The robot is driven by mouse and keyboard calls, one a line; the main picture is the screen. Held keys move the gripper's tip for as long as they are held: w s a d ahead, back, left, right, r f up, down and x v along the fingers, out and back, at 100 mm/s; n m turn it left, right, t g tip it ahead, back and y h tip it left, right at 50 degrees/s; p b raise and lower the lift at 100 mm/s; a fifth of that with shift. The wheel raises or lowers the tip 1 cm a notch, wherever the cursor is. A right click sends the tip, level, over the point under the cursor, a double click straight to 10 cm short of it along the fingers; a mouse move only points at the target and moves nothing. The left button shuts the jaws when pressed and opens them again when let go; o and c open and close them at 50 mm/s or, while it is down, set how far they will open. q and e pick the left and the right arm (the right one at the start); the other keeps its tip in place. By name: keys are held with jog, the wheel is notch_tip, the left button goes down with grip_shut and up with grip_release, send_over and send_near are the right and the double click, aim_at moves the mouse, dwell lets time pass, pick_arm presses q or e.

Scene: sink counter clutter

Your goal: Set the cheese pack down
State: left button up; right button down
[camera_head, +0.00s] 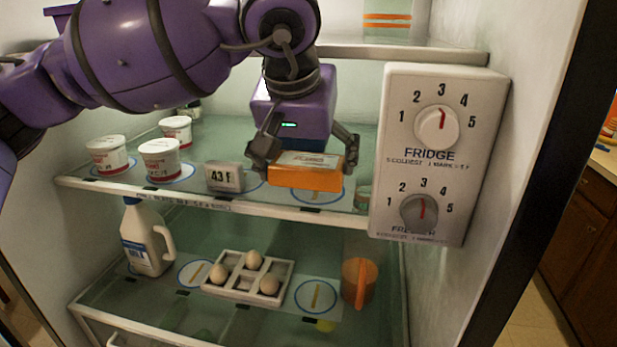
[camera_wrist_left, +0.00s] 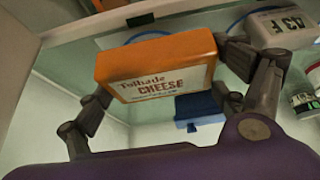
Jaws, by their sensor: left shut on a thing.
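The cheese pack (camera_head: 307,177) is an orange block with a pale printed label. My left gripper (camera_head: 303,160) is shut on it, one finger at each end, over the front of the upper fridge shelf (camera_head: 110,186). In the left wrist view the pack (camera_wrist_left: 158,70) shows its label between the fingers of the left gripper (camera_wrist_left: 165,95). A blue-ringed mark (camera_head: 318,194) on the shelf shows partly below the pack. I cannot tell whether the pack touches the shelf. My right gripper is not in view.
A thermometer (camera_head: 225,177) reading 43 F stands left of the pack. White tubs (camera_head: 160,160) stand further left. The dial panel (camera_head: 438,155) is close on the right. A blue object (camera_wrist_left: 198,108) shows behind the pack. The lower shelf holds a jug (camera_head: 146,240), an egg tray (camera_head: 248,278) and an orange cup (camera_head: 358,283).

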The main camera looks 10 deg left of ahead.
aim_at(309, 180)
pick_arm(q)
jog(key=shift+w+f, duration=0.25)
jog(key=shift+f, duration=1.6)
jog(key=o, duration=1.3)
jog(key=shift+f, duration=0.1)
jog(key=shift+s+r, duration=0.15)
jog(key=shift+r, duration=0.45)
jog(key=v, duration=0.2)
jog(key=shift+s+r, duration=0.1)
jog(key=shift+s, duration=0.3)
jog(key=s, duration=1.1)
jog(key=shift+s+b, duration=0.25)
jog(key=shift+b, duration=0.05)
